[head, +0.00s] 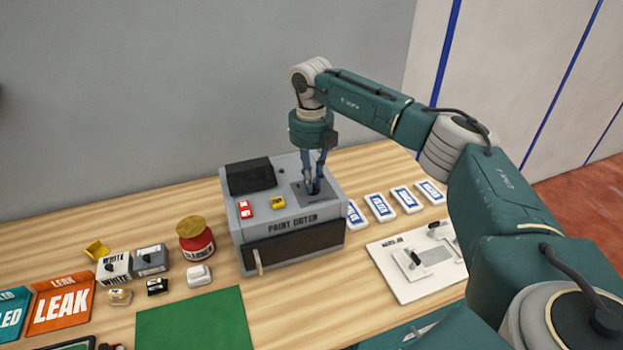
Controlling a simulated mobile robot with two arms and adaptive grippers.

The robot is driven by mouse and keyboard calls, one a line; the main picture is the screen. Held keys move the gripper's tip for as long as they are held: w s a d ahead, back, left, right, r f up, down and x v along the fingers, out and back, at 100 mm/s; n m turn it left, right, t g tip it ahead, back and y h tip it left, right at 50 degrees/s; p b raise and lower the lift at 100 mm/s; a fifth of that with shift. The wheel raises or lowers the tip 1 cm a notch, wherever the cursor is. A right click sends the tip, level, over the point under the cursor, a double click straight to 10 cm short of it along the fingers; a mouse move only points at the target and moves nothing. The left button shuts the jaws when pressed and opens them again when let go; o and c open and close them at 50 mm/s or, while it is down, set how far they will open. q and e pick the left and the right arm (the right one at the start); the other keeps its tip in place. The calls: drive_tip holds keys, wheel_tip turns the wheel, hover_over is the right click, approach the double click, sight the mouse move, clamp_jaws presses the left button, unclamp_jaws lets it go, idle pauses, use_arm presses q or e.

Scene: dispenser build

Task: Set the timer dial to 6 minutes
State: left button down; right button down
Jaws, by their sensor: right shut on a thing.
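The grey machine (262,212) marked "PAINT DOTER", as far as I can read it, stands on the wooden table near the middle. A dark square plate (327,199) lies on the right of its top. My right gripper (313,188) points straight down over this plate, shut on the timer dial. The fingers hide most of the dial, so its setting and markings cannot be read. A red button (246,209) and a yellow button (278,202) sit on the top to the left of the gripper. My left gripper is not in view.
A dark raised block (250,176) stands at the machine's back left. A red jar (197,244) and small boxes stand to the left. Several white-and-blue labelled blocks (379,207) and a white panel (405,285) lie to the right. A green mat (195,322) lies in front.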

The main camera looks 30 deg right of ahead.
drive_tip(key=m, duration=0.3)
drive_tip(key=shift+w+r+m, duration=0.1)
drive_tip(key=shift+w+m, duration=0.05)
drive_tip(key=shift+m, duration=0.15)
drive_tip(key=shift+d+m+p, duration=0.15)
drive_tip(key=shift+m+p, duration=0.15)
drive_tip(key=shift+m, duration=1.4)
drive_tip(key=shift+w, duration=0.1)
drive_tip(key=c, duration=1.7)
unclamp_jaws()
wheel_tip(320, 180, up, 12)
drive_tip(key=shift+f, duration=0.1)
